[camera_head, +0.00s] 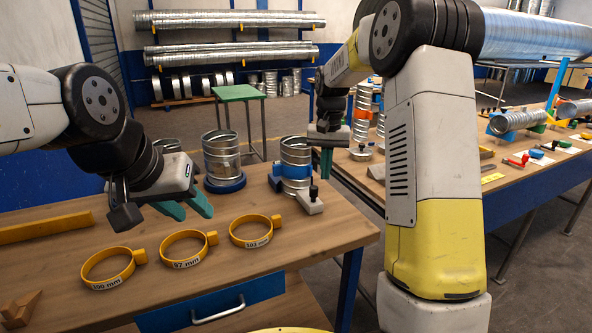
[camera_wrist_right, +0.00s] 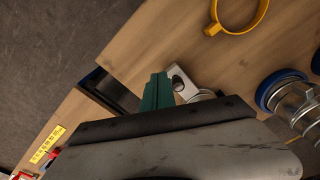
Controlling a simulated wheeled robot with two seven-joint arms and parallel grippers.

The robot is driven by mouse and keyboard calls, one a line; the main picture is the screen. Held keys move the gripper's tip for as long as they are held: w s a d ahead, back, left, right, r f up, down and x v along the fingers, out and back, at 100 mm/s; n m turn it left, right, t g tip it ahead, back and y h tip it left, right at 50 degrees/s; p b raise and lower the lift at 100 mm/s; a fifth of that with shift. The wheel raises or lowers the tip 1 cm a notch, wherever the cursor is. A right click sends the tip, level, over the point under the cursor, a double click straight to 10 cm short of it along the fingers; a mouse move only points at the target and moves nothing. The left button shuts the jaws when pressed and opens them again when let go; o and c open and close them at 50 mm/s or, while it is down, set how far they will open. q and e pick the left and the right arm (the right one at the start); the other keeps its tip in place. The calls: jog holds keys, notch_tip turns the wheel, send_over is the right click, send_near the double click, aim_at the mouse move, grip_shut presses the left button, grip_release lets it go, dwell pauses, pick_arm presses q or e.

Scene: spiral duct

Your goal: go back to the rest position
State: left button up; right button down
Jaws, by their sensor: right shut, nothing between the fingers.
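My left gripper (camera_head: 188,207) has teal fingers that stand apart, empty, above the wooden table behind the yellow rings. My right gripper (camera_head: 326,163) points down with its teal fingers together and nothing between them. It is at the table's right edge, just right of the metal duct piece with a blue band (camera_head: 295,172). In the right wrist view its closed teal fingers (camera_wrist_right: 157,92) show over the table edge, close to a small grey clamp-like part (camera_wrist_right: 183,82).
Three labelled yellow rings (camera_head: 184,247) lie along the table (camera_head: 240,205). A metal cylinder on a blue base (camera_head: 222,158) stands behind them. A yellow bar (camera_head: 45,227) lies at left. A second bench (camera_head: 480,185) with tools and ducts is at right. A green stool (camera_head: 239,93) stands behind.

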jog(key=s+r+n+t+y, duration=0.1)
jog(key=s+r, duration=0.4)
jog(key=s, duration=0.2)
jog(key=s+r+t, duration=0.2)
jog(key=s+r, duration=0.3)
jog(key=s, duration=0.3)
jog(key=s+f+n+t+y, duration=0.1)
jog(key=s+t, duration=0.1)
jog(key=s, duration=1.2)
jog(key=shift+s+f+t, duration=0.2)
jog(key=shift+t, duration=0.2)
